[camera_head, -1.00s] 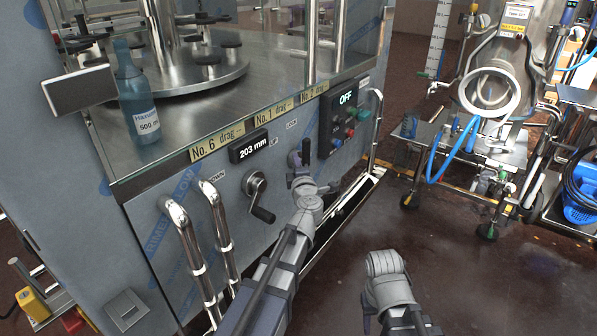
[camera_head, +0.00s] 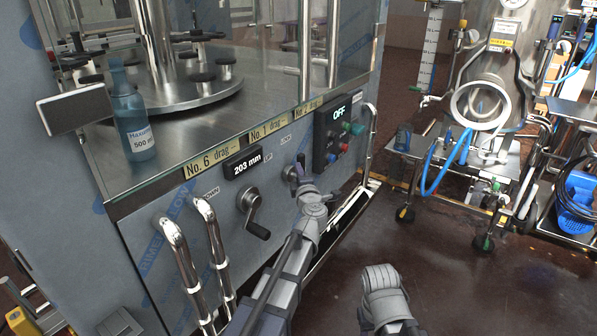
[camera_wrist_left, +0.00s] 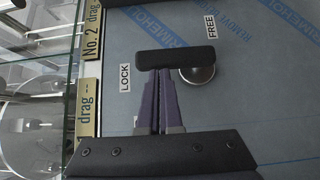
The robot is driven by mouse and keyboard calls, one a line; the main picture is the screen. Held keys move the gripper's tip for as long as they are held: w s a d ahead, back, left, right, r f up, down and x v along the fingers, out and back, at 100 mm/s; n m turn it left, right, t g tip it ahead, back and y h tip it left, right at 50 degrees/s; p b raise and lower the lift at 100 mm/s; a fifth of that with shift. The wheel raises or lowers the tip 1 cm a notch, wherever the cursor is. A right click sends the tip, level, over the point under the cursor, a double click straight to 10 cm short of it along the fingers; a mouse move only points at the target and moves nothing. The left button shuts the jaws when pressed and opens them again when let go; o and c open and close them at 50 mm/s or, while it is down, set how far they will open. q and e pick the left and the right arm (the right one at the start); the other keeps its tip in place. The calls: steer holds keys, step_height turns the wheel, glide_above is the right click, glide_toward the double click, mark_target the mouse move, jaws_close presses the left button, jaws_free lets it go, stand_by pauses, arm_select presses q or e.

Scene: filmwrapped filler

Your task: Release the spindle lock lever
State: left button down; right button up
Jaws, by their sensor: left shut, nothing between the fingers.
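The spindle lock lever (camera_head: 301,161) is a short dark bar on a round metal hub, on the front panel of the grey machine. In the left wrist view the black lever (camera_wrist_left: 160,59) extends left from its hub (camera_wrist_left: 198,73), its free end by the LOCK label (camera_wrist_left: 125,78). The FREE label (camera_wrist_left: 211,27) is above the hub. My left gripper (camera_head: 303,181) is shut and empty at the lever. In the wrist view its closed fingertips (camera_wrist_left: 161,76) meet the lever's lower edge; I cannot tell whether they touch.
A crank handle (camera_head: 252,212) and bent metal rails (camera_head: 176,255) are left of my left arm. A control box (camera_head: 338,132) reading OFF is just right of the lever. A blue bottle (camera_head: 131,125) stands on the machine top.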

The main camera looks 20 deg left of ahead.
mark_target(304, 160)
arm_select(q)
steer(key=shift+w+r, duration=0.15)
steer(key=shift+w, duration=0.05)
steer(key=shift+w+d+r+p, duration=0.25)
steer(key=shift+w+r+p, duration=0.1)
steer(key=shift+w+p, duration=0.2)
steer(key=shift+w+d+r+m+g+p, duration=0.15)
steer(key=shift+w+r+m+g+p, duration=0.3)
steer(key=shift+p, duration=0.8)
steer(key=shift+w+d+f+h, duration=0.1)
steer(key=shift+w+f+h, duration=0.15)
steer(key=shift+h, duration=0.05)
steer(key=w+d+f+m+g+p, duration=0.2)
steer(key=w+f+m+g, duration=0.1)
steer(key=w, duration=0.3)
steer(key=shift+d+p, duration=0.15)
steer(key=shift+p, duration=0.2)
steer(key=shift+w+f+g, duration=0.1)
steer(key=shift+w+g, duration=0.05)
steer(key=shift+g, duration=0.1)
